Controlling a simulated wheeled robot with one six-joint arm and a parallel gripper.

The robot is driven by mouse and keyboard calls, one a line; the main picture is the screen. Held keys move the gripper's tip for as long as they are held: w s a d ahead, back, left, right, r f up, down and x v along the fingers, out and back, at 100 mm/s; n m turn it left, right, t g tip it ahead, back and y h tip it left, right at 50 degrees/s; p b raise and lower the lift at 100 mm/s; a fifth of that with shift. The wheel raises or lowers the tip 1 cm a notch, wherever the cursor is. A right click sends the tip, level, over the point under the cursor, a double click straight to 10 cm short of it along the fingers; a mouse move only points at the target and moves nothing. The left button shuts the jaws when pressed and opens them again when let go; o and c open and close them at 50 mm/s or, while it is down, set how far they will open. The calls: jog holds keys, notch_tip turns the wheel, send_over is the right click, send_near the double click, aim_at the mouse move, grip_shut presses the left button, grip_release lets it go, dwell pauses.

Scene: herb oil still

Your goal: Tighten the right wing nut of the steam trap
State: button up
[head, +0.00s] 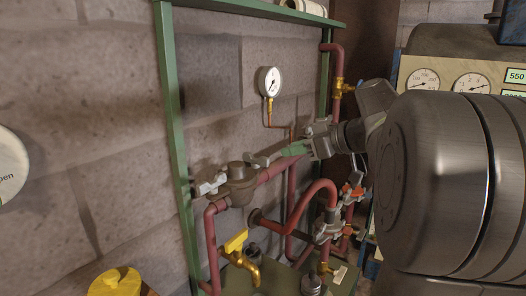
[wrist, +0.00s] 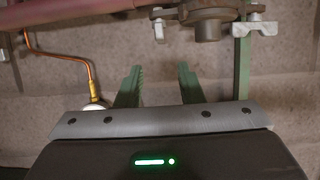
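The steam trap (head: 238,173) is a dark round body in the red pipe, between two pale wing nuts. The right wing nut (head: 258,161) is on its right side; the left one (head: 211,185) is by the green post. The wrist view looks turned over: the trap (wrist: 208,24) is at the top, the right wing nut (wrist: 158,26) left of it, the other (wrist: 256,28) at right. My gripper (wrist: 159,72) is open and empty, its green fingers apart. The right wing nut lines up with the gap, beyond the tips. In the head view my gripper (head: 285,152) is just right of that nut.
A pressure gauge (head: 270,81) on a copper tube is above the pipe, close to my gripper. A green post (head: 172,100) stands left of the trap. Red pipes, valves and a yellow-handled tap (head: 243,262) crowd the space below. The stone wall is behind.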

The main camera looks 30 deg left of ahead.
aim_at(255, 155)
jog(key=p+x, duration=0.3)
jog(key=x, duration=1)
jog(key=shift+a, duration=0.25)
jog(key=shift+f, duration=0.1)
grip_shut()
